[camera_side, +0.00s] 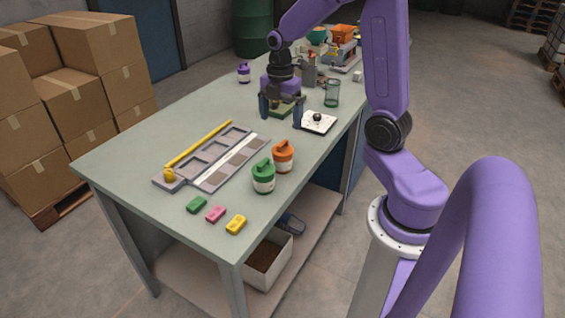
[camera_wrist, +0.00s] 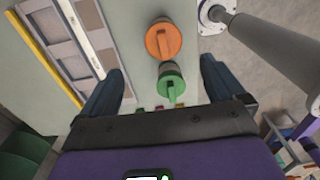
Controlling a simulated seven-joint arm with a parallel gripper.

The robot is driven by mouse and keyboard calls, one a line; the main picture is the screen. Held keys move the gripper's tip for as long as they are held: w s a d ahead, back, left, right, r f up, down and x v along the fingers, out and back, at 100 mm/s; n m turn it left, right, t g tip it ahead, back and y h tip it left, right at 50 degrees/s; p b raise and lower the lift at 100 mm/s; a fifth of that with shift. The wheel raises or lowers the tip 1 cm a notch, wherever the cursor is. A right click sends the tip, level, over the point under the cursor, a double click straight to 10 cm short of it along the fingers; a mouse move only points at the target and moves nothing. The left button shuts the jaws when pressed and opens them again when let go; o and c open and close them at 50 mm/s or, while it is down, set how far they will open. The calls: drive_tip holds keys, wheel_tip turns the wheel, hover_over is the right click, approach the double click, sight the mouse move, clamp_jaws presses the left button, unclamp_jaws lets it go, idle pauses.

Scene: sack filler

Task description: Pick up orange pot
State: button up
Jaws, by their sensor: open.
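The orange pot (camera_side: 283,156) stands upright on the table, close behind a green-lidded pot (camera_side: 263,176) in the side view. Both have a white band and a lid with a raised handle. My gripper (camera_side: 281,116) is open and empty above the table, farther back than the orange pot and apart from it. In the wrist view the orange pot (camera_wrist: 163,40) lies ahead, beyond the fingertips of my gripper (camera_wrist: 162,80). The green pot (camera_wrist: 171,82) shows there between the fingers, lower in the picture.
A compartment tray (camera_side: 208,160) with a yellow bar (camera_side: 200,147) lies left of the pots. Small blocks lie in front, including a pink one (camera_side: 215,214). A white board with a black knob (camera_side: 318,121) and a green glass (camera_side: 332,92) stand near my gripper. A purple pot (camera_side: 243,72) is at the back.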

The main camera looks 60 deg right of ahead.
sight(282, 149)
wheel_tip(282, 149, down, 8)
drive_tip(key=shift+f, duration=0.2)
drive_tip(key=shift+s+f, duration=0.15)
drive_tip(key=shift+f, duration=1.2)
drive_tip(key=shift+s+f, duration=0.15)
drive_tip(key=shift+f, duration=1.15)
drive_tip(key=c, duration=1.1)
